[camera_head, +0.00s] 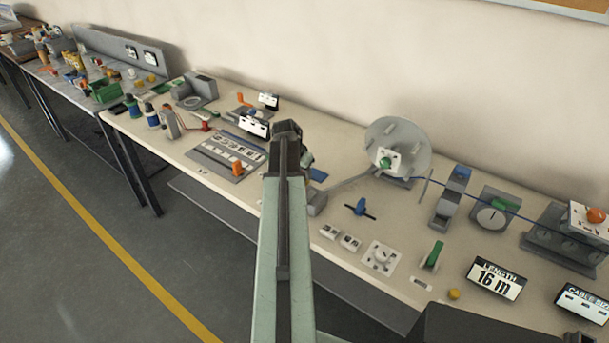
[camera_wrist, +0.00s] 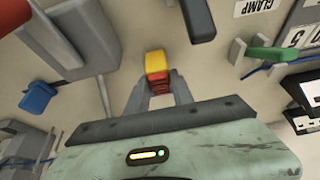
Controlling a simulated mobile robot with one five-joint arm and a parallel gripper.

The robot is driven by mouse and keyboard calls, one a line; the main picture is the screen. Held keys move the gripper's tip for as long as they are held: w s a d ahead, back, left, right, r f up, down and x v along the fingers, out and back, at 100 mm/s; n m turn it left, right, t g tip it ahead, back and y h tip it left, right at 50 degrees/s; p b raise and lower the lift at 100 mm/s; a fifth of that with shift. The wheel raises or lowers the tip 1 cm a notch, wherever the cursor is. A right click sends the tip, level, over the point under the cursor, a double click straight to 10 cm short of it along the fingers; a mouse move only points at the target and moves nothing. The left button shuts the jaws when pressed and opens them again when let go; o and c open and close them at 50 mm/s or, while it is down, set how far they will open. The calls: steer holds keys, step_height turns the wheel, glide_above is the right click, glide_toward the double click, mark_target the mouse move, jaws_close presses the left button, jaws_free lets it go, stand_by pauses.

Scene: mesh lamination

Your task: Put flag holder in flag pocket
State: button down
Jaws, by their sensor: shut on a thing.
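My gripper (camera_wrist: 157,88) is shut on a small yellow and red piece, which I take to be the flag holder (camera_wrist: 156,63). Its red part is between the fingertips and its yellow end points away from my gripper. In the head view my own arm covers the gripper and the held piece. I cannot make out for certain which place is the flag pocket. A grey tray with several pockets (camera_head: 207,157) lies left of my arm, with white pieces and an orange piece on it.
A green handle (camera_wrist: 272,54) is at right, a blue handle (camera_wrist: 38,97) at left. A grey disc (camera_head: 407,139) stands at the back. Bare tabletop (camera_head: 340,205) shows right of my arm.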

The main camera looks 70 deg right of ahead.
steer(key=shift+f, duration=0.2)
steer(key=c, duration=1.1)
jaws_free()
steer(key=shift+a+r+p, duration=0.1)
steer(key=shift+r+p, duration=0.25)
steer(key=shift+r, duration=0.2)
steer(key=p+v, duration=1)
steer(key=v, duration=0.1)
steer(key=shift+r, duration=0.2)
steer(key=shift+a, duration=0.1)
